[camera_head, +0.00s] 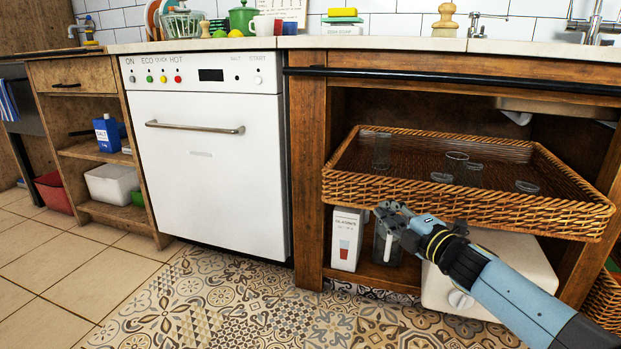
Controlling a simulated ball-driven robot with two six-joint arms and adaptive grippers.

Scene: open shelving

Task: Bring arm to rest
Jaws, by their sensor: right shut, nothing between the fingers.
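My right gripper (385,217) is at the end of the blue and black arm that comes in from the lower right. It is shut and holds nothing. It is just below the front edge of a wicker tray (440,201), in front of the lower shelf. A clear glass (387,246) stands behind the gripper and is partly hidden by it. A white glasses box (346,238) stands left of the gripper. My left gripper is not in view.
The wicker tray holds several clear glasses (457,157). A white appliance (526,257) sits behind my forearm. A wooden post (309,150) and a closed white dishwasher (205,165) are to the left. The patterned floor (250,315) in front is clear.

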